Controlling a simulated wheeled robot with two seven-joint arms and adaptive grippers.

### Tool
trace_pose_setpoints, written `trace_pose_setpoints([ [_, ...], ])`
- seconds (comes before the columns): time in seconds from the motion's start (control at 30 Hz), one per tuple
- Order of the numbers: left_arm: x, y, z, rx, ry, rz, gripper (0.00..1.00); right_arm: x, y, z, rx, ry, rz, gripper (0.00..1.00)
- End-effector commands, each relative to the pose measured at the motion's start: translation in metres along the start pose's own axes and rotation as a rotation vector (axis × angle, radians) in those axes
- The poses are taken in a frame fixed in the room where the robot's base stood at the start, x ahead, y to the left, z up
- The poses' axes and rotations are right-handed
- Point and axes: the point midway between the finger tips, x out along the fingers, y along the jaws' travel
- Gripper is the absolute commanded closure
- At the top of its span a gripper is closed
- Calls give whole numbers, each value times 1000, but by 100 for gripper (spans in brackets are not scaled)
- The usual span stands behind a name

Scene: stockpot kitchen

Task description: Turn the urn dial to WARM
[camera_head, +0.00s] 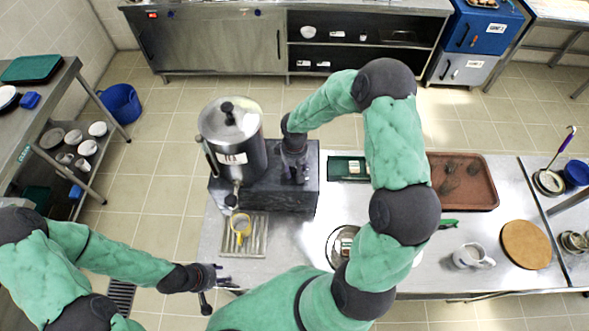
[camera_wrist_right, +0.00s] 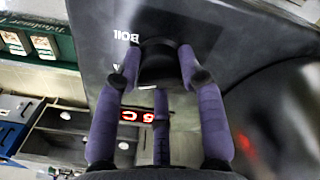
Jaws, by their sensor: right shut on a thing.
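The steel urn (camera_head: 252,160) stands on a dark base box (camera_head: 307,200) at the left end of the counter. My right gripper (camera_head: 296,172) is over the right part of that box. In the right wrist view its purple fingers (camera_wrist_right: 160,75) are shut around the black dial knob (camera_wrist_right: 160,60). The label BOIL (camera_wrist_right: 126,37) shows beside the knob, with another label partly hidden by a finger. A red digit display (camera_wrist_right: 141,116) is lit. I cannot make out the pointer of the dial. My left gripper (camera_head: 222,284) is open and empty near the counter's front-left edge.
A brown tray (camera_head: 478,190), a white jug (camera_head: 470,257) and a round board (camera_head: 526,244) are farther right.

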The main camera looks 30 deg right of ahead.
Motion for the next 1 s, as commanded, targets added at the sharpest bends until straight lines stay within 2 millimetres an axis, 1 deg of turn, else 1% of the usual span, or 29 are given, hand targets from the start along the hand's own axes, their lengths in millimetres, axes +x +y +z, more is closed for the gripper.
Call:
trace_pose_setpoints([
  [0.3, 2, -1, 0, 0, 0, 0, 60, 1, -1, 1, -105, -3, -1, 93],
  [0.8, 2, -1, 0, 0, 0, 0, 60, 1, -1, 1, -121, -3, -2, 93],
  [0.83, 2, -1, 0, 0, 0, 0, 60, 1, -1, 1, -121, -3, -2, 55],
  [0.9, 2, -1, 0, 0, 0, 0, 60, 1, -1, 1, -120, -3, -2, 36],
  [1.0, 2, -1, 0, 0, 0, 0, 60, 1, 0, 1, -120, -2, -1, 36],
])
